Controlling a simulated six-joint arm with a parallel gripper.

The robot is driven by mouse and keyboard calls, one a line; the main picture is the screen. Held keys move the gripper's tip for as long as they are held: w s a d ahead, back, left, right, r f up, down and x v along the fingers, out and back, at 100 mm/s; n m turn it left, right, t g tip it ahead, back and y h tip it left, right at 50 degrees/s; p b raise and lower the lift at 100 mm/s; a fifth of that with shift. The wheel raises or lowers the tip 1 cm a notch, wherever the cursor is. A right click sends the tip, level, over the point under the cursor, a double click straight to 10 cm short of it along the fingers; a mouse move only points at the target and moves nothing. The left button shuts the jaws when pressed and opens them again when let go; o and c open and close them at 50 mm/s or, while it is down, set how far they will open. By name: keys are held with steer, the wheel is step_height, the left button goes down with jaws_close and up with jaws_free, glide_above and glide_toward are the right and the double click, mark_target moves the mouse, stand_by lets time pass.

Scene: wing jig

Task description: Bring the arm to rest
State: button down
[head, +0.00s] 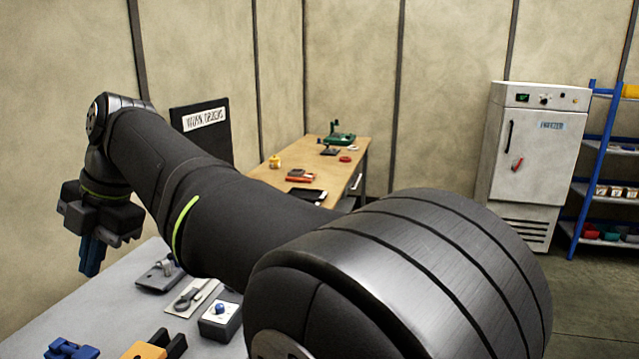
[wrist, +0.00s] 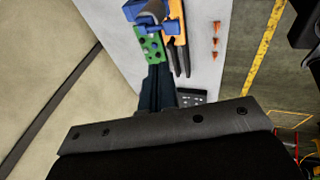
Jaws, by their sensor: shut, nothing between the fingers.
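My gripper (head: 90,268) hangs at the left of the head view, its blue fingers pointing down beside the far left end of the grey table (head: 128,309). The fingers are shut and empty. In the wrist view the dark blue fingers (wrist: 158,92) lie close together. A green plate with holes (wrist: 150,48) shows past their tips, apparently below; how far below, I cannot tell. My arm stretches across the middle of the head view and hides part of the table.
Behind stand a wooden bench (head: 345,150), a freezer (head: 530,150) and a blue shelf rack (head: 590,160).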

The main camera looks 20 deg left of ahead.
steer(key=x, duration=0.7)
